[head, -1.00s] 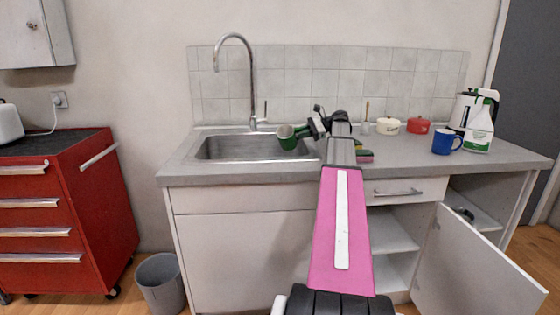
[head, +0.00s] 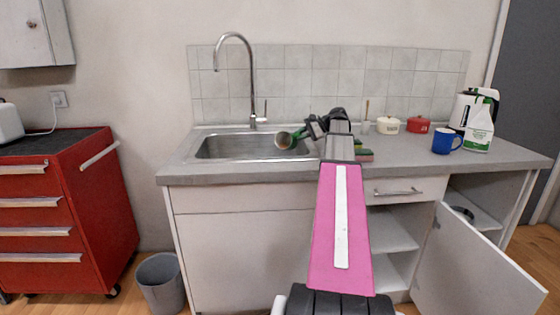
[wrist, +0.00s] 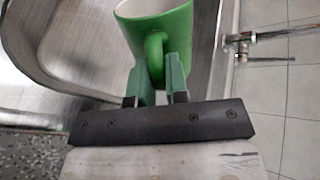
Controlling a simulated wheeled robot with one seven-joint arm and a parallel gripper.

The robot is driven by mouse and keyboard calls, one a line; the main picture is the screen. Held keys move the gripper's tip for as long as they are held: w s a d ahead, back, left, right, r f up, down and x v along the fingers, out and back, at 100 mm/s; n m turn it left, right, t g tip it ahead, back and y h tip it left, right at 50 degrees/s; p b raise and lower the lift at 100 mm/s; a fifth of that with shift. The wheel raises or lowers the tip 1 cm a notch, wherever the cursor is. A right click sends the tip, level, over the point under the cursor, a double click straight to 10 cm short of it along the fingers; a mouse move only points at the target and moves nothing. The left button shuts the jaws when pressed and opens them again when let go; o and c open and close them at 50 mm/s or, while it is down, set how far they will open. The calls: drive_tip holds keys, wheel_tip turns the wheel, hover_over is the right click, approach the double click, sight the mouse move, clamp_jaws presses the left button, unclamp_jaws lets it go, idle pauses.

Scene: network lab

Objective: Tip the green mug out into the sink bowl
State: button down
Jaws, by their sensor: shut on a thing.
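The green mug (head: 284,140) is over the right part of the sink bowl (head: 232,148), tilted with its mouth facing left and towards the camera in the head view. My gripper (head: 306,134) is shut on the mug's handle, at its right. In the wrist view the green mug (wrist: 172,40) shows its pale inside at the top, and the finger pads of my gripper (wrist: 158,82) are on both sides of the handle. The steel wall of the sink bowl (wrist: 45,50) lies beside and below it. I cannot see whether anything is in the mug.
The tall curved tap (head: 253,85) stands behind the bowl. A sponge (head: 364,154) lies right of my arm.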

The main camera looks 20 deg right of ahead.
sight(292, 137)
drive_tip(key=shift+s+a+r+n+h, duration=0.15)
drive_tip(key=shift+s+r+n+h, duration=0.05)
drive_tip(key=shift+r+n+h, duration=0.1)
drive_tip(key=shift+s+a+f+n+t+h, duration=0.3)
drive_tip(key=shift+s+a+n+t, duration=0.15)
drive_tip(key=shift+s+a, duration=0.2)
drive_tip(key=shift+s, duration=0.15)
drive_tip(key=shift+s+a+r+n+t+h, duration=0.55)
drive_tip(key=shift+n+t+h, duration=0.1)
drive_tip(key=shift+n, duration=0.1)
idle(1.3)
drive_tip(key=shift+s+a, duration=0.15)
